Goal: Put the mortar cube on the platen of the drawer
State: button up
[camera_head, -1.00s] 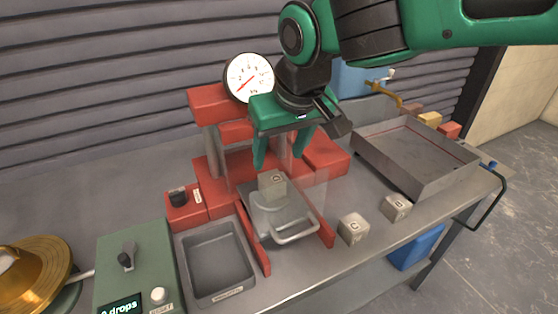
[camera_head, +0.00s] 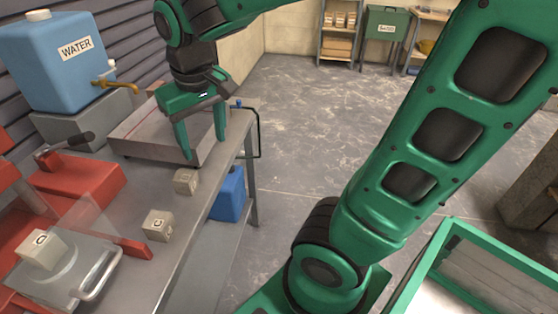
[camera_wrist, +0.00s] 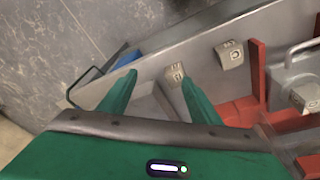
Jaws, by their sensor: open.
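A grey mortar cube marked D (camera_head: 42,250) sits on the metal platen (camera_head: 78,258) of the pulled-out drawer (camera_head: 97,280); it also shows at the right of the wrist view (camera_wrist: 306,97). A cube marked C (camera_head: 158,225) stands on the bench to the right of the drawer. A third cube (camera_head: 186,181) stands farther back; its mark is hard to read in the head view. My gripper (camera_head: 204,148) is open and empty above the bench by the tray, apart from the D cube. In the wrist view the third cube (camera_wrist: 174,72) shows close by one finger.
A shallow metal tray (camera_head: 145,148) lies behind the loose cubes. A blue water container (camera_head: 55,60) with a brass tap stands at the back left. The red press (camera_head: 85,185) is at the left, with a clear guard beside the drawer. The bench edge drops to open floor at right.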

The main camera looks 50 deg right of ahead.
jog(key=s+d+f+m+g, duration=0.1)
jog(key=s+d+f+m, duration=0.2)
jog(key=s+d, duration=0.4)
jog(key=s+d+f+m+g, duration=0.1)
jog(key=s+d+f+m, duration=0.1)
jog(key=s+d, duration=0.6)
jog(key=shift+s+f+m+y, duration=0.4)
jog(key=shift+s+m, duration=0.2)
jog(key=shift+s, duration=0.45)
jog(key=shift+w+f, duration=0.25)
jog(key=shift+w, duration=0.35)
